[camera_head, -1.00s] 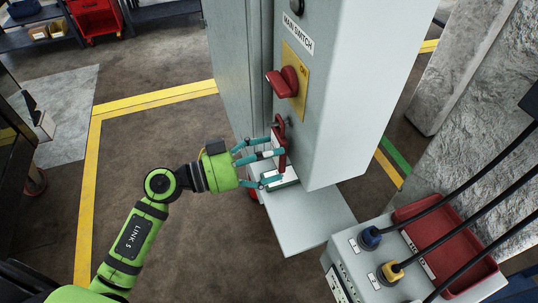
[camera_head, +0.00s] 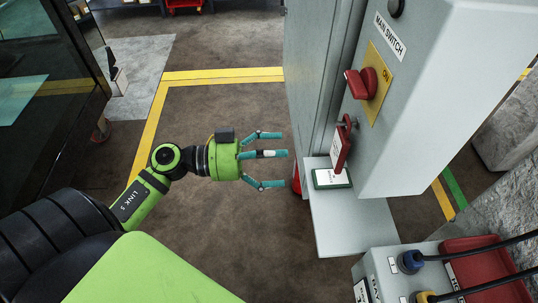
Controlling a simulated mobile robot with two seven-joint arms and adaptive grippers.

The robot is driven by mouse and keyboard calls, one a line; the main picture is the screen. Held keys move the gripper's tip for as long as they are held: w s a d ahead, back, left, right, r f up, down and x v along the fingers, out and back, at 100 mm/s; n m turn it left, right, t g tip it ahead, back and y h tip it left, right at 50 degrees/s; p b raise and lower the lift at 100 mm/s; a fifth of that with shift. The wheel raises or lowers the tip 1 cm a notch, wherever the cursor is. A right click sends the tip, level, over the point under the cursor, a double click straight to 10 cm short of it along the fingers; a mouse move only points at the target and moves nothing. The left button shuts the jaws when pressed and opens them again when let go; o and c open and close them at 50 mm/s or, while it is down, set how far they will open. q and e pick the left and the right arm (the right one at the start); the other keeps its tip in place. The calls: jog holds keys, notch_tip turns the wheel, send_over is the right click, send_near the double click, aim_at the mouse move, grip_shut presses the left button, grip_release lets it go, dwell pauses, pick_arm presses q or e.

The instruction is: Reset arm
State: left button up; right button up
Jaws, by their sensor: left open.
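My left gripper (camera_head: 279,158) is open and empty, its teal fingers pointing right toward the grey cabinet. A gap separates the fingertips from the red padlock and tag (camera_head: 341,148), which hang on the cabinet's front below the switch. The red main switch knob (camera_head: 358,84) sits on a yellow plate (camera_head: 377,82) marked ON. A white card with a dark green edge (camera_head: 332,179) lies on the small shelf (camera_head: 350,222) below the tag. My right gripper is not in view.
A grey socket box (camera_head: 385,268) with blue and yellow plugs and a red bin (camera_head: 490,262) stand at lower right. A dark glass-fronted machine (camera_head: 40,110) is at left. Open brown floor, edged by a yellow line (camera_head: 222,75), lies around the gripper.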

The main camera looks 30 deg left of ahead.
pick_arm(q)
jog(key=w+a+f+n+t+y+b, duration=0.1)
jog(key=w+a+f+n+t+y, duration=0.15)
jog(key=a+f+n+y, duration=0.4)
jog(key=w+a+f+n+t+y, duration=0.15)
jog(key=a+f+t, duration=0.25)
jog(key=f, duration=0.6)
jog(key=s+a+f+n+g+y, duration=0.1)
jog(key=s+f+n+g+y, duration=0.15)
jog(key=f, duration=0.65)
jog(key=s+a+f+n+g+y, duration=0.1)
jog(key=f+y, duration=0.2)
jog(key=f, duration=0.6)
jog(key=s+d+f+g+y+b, duration=0.1)
jog(key=s+f+g, duration=0.2)
jog(key=s+f, duration=0.4)
jog(key=s+d+f+g+y, duration=0.1)
jog(key=s+d+f+g, duration=0.1)
jog(key=s+f, duration=0.45)
jog(key=s+d+f+m+g, duration=0.1)
jog(key=s+d+f+g, duration=0.2)
jog(key=s, duration=0.6)
jog(key=s+d+f+m+g, duration=0.2)
jog(key=s+d+f+g, duration=0.1)
jog(key=s+f, duration=0.5)
jog(key=shift+s+f+g+h+b, duration=0.15)
jog(key=shift+s+g+h+b, duration=0.2)
jog(key=shift+s+g, duration=0.25)
